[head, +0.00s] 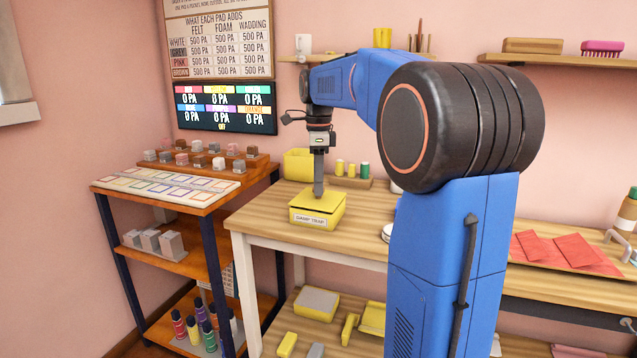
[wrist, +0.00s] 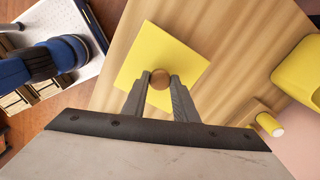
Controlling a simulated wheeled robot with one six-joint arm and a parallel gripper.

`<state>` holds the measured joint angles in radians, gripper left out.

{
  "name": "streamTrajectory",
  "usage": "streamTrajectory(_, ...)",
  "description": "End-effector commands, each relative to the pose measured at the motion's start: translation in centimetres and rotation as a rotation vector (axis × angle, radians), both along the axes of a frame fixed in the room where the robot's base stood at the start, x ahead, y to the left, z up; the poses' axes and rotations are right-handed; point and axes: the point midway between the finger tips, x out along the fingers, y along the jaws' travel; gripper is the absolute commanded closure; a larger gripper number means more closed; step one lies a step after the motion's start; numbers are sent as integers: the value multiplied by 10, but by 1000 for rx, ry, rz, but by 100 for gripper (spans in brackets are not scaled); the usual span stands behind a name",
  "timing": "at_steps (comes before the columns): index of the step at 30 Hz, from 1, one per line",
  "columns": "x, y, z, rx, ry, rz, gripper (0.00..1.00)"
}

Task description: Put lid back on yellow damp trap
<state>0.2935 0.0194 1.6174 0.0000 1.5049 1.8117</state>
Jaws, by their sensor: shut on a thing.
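The yellow damp trap (head: 317,217) stands on the wooden table, with a "DAMP TRAP" label on its front. Its flat yellow lid (head: 325,200) is at the top of the box; in the wrist view the square lid (wrist: 160,60) fills the middle and hides the box below. The lid has a round brown knob (wrist: 160,79). My gripper (head: 318,194) points straight down over the trap, and its fingers (wrist: 160,82) are shut on the knob from both sides. I cannot tell whether the lid is fully seated on the rim.
A yellow bin (head: 298,164) and a wooden rack of spools (head: 351,182) stand behind the trap. A shelf unit (head: 168,194) with pads is at the left. Red cloth (head: 565,250) lies at the right. The table around the trap is mostly clear.

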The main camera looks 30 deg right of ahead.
Motion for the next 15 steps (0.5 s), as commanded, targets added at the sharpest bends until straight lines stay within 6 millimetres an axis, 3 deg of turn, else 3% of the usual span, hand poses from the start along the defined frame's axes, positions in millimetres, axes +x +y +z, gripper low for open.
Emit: streamTrajectory(15, 0, 0, -4, 0, 0, 0, 95)
